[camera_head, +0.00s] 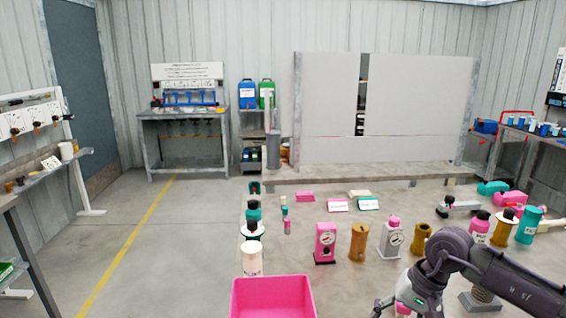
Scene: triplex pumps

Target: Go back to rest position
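My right arm comes in from the right edge and bends down at an elbow. My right gripper (386,306) is at the bottom edge, just right of the pink bin (272,283). Its dark fingers are partly cut off by the frame, so I cannot tell whether it is open or shut. A white and pink part shows beside it, and I cannot tell whether they touch. My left arm and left gripper are not in view.
Pump parts stand across the middle and right: a pink gauge block (325,243), a brown cylinder (358,242), a white gauge block (392,239), and a teal cylinder (528,225). A white cylinder (252,259) stands behind the bin. Open floor lies to the left.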

